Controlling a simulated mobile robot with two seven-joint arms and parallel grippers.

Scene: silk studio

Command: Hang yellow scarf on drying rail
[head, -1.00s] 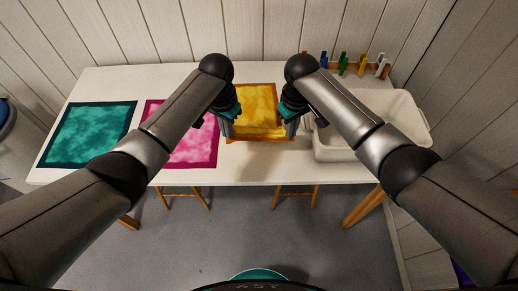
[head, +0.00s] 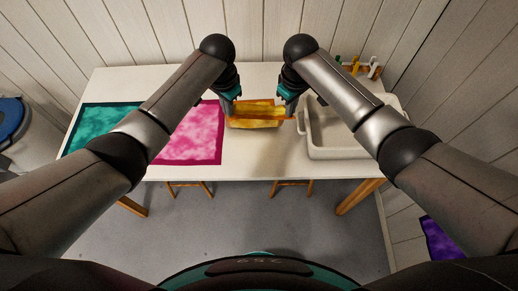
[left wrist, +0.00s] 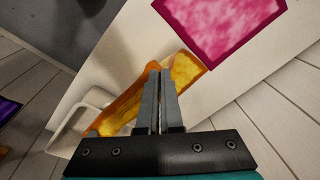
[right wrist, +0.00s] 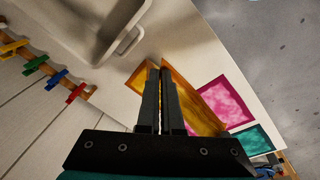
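The yellow scarf (head: 256,107) with an orange border is at the middle of the table, its near edge raised and folded up between my grippers. My left gripper (head: 236,113) is shut on one corner of the near edge; its closed fingers also show in the left wrist view (left wrist: 160,72). My right gripper (head: 284,113) is shut on the other corner, with closed fingers in the right wrist view (right wrist: 164,70). The scarf also shows in the left wrist view (left wrist: 122,110) and right wrist view (right wrist: 197,108). I cannot make out the drying rail.
The pink scarf (head: 192,135) and teal scarf (head: 95,130) lie flat to the left on the white table (head: 230,163). A white basin (head: 345,153) stands to the right. Coloured pegs (head: 355,64) stand behind it. A purple cloth (head: 440,238) is at the lower right.

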